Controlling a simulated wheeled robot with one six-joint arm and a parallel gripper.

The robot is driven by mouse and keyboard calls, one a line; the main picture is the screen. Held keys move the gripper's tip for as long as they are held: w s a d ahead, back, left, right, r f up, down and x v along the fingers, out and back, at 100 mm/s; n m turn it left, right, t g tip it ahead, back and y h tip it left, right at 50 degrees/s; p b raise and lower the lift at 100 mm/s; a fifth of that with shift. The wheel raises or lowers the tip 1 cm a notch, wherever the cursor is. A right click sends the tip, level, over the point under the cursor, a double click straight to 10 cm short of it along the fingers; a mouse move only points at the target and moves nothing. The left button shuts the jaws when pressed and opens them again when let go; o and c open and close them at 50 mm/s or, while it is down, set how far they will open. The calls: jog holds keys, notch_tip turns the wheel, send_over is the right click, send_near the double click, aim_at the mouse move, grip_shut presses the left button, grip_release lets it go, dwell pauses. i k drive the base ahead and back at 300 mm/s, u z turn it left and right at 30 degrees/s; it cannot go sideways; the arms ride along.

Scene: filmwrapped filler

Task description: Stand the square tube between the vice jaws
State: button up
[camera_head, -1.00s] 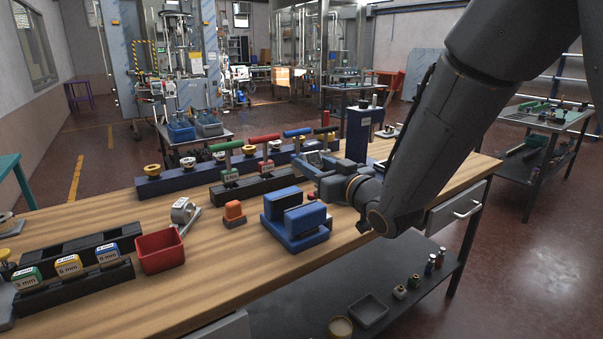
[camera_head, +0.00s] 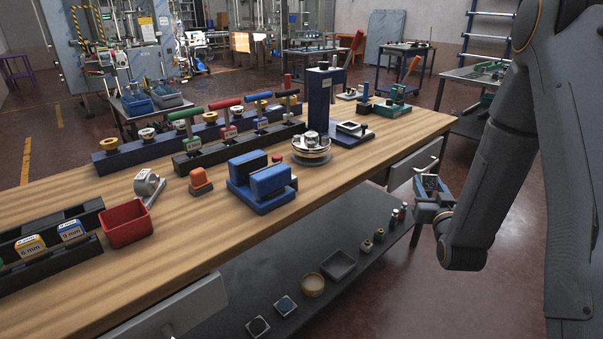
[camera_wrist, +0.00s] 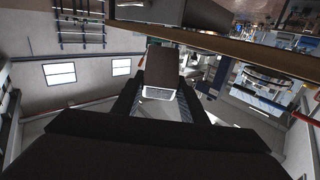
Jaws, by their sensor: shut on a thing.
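The blue vice (camera_head: 262,198) stands on the wooden bench, with two upright jaws. The gap between the jaws is narrow in the head view, and I see no tube standing in it. My gripper (camera_head: 431,184) is off the bench's right end, lower than the bench top and apart from the vice. In the wrist view, my gripper (camera_wrist: 160,100) is shut on a dark block-like piece with a pale end, which looks like the square tube (camera_wrist: 162,68). The tube is too small to make out clearly in the head view.
A round metal turntable (camera_head: 311,150) and a dark blue column (camera_head: 319,100) stand behind the vice. An orange block (camera_head: 200,182) and a red bin (camera_head: 125,223) are to its left. A drawer (camera_head: 413,162) and a lower shelf (camera_head: 330,248) lie near my gripper.

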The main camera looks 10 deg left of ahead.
aim_at(261, 173)
jog(key=k, duration=0.95)
jog(key=z, duration=1.6)
jog(key=i, duration=2.3)
jog(key=u, duration=4.3)
jog(key=i, duration=0.5)
